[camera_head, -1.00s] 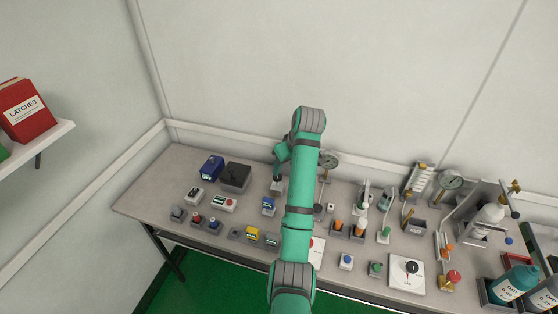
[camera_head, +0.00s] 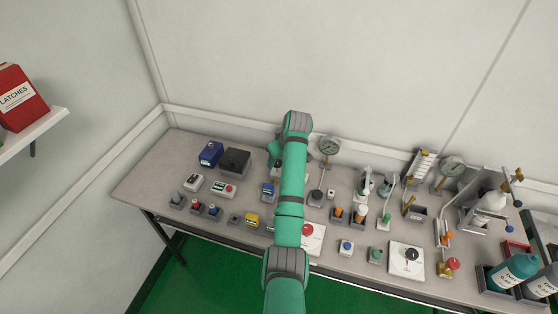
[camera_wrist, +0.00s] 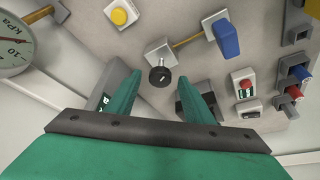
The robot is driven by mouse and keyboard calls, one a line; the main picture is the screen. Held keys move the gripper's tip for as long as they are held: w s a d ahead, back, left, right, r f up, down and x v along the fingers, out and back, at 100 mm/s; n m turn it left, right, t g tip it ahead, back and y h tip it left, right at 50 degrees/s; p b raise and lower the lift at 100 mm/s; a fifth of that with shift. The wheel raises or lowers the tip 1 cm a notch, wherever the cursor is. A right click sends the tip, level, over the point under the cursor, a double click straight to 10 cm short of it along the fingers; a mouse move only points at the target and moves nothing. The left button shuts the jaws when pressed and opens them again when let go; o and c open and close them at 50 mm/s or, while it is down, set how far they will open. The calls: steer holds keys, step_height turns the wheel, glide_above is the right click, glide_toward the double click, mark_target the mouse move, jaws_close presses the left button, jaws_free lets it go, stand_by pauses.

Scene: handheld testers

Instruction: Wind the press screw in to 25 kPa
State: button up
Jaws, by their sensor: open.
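My gripper (camera_wrist: 160,80) is open and empty in the wrist view, its two green fingers apart. A black round knob with a white mark (camera_wrist: 160,75), which may be the press screw, shows between and beyond the fingertips. It sits by a grey block (camera_wrist: 159,54) with a brass rod. I cannot tell whether the fingers touch it. A white kPa gauge (camera_wrist: 12,50) is cut off at the left edge, so its reading is unclear. In the head view my arm hides the gripper and knob; a round gauge (camera_head: 330,146) stands just right of the arm.
A blue-handled device (camera_wrist: 226,38), a red-button box (camera_wrist: 243,82) and a yellow button (camera_wrist: 120,14) are nearby. The grey bench (camera_head: 150,185) holds several testers. The bench's left end is clear.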

steer(key=shift+f, duration=0.15)
steer(key=shift+c, duration=0.2)
steer(key=c, duration=1)
steer(key=shift+a+m, duration=0.1)
steer(key=shift+m, duration=0.3)
steer(key=m, duration=0.1)
steer(key=m+h, duration=0.1)
steer(key=m, duration=0.1)
steer(key=m+h, duration=0.1)
steer(key=shift+a+m+t, duration=0.25)
steer(key=shift+m+t, duration=0.05)
steer(key=shift+t, duration=0.1)
steer(key=m, duration=0.1)
steer(key=m+h, duration=0.1)
steer(key=m, duration=0.1)
steer(key=m+h, duration=0.1)
steer(key=m, duration=0.1)
steer(key=shift+a, duration=0.3)
steer(key=m+g+h, duration=0.1)
steer(key=m, duration=0.2)
steer(key=m+h, duration=0.1)
steer(key=m, duration=0.2)
steer(key=shift+w+a+m+g, duration=0.2)
steer(key=shift+m+g, duration=0.2)
steer(key=m, duration=0.2)
steer(key=m+g, duration=0.1)
steer(key=m, duration=0.1)
steer(key=m+g+h, duration=0.1)
steer(key=m, duration=0.1)
steer(key=shift+w, duration=0.3)
